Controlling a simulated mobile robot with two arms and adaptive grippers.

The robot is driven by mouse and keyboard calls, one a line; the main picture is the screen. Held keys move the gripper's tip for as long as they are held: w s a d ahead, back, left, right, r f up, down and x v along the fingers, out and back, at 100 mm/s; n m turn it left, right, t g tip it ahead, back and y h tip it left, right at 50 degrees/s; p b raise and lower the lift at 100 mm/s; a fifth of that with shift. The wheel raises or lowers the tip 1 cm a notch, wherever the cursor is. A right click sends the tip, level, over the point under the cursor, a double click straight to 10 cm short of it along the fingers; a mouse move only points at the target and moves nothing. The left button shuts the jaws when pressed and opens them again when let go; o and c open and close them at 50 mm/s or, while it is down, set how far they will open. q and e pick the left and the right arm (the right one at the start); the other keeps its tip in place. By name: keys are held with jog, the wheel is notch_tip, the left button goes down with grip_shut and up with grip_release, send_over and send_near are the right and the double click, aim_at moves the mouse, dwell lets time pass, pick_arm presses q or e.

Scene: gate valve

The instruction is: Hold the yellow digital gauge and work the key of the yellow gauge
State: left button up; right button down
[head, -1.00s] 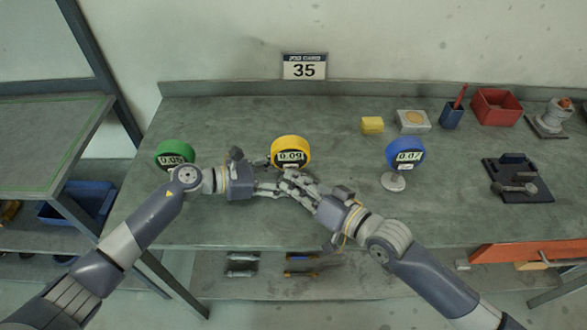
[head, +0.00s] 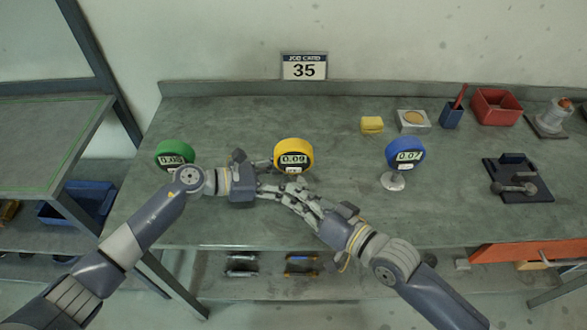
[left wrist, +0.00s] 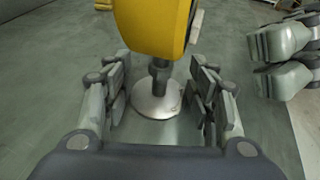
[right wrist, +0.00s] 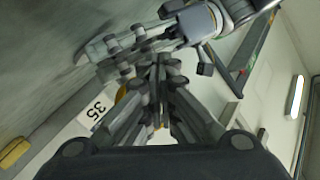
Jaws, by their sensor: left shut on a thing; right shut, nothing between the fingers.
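The yellow digital gauge (head: 293,153) stands on the bench between the green gauge (head: 174,154) and the blue gauge (head: 405,153). Its display seems to read 0.09. In the left wrist view its yellow body (left wrist: 155,25) is on a stem above a round metal base (left wrist: 157,97). My left gripper (head: 270,188) is shut on the stem from the left, below the body. My right gripper (head: 288,190) is shut and empty, its fingertips just in front of the gauge, close to the left fingers.
A job card reading 35 (head: 304,66) is at the back edge. A yellow block (head: 372,124), a blue cup (head: 451,115), a red bin (head: 496,106) and a dark fixture (head: 517,178) are at the right. The bench front is clear beside my arms.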

pick_arm(q)
jog(key=shift+a, duration=0.1)
pick_arm(e)
jog(key=shift+s, duration=1.4)
pick_arm(q)
jog(key=shift+w, duration=0.1)
pick_arm(e)
jog(key=d+r+n+t, duration=0.4)
jog(key=d+n, duration=0.3)
jog(key=n, duration=0.3)
jog(key=s+f+n+g+y, duration=0.1)
jog(key=s+n, duration=0.4)
jog(key=n, duration=1)
notch_tip(320, 180, down, 2)
jog(key=shift+s+d+f+g, duration=0.15)
jog(key=shift+s+d+g, duration=0.05)
jog(key=shift+g, duration=0.6)
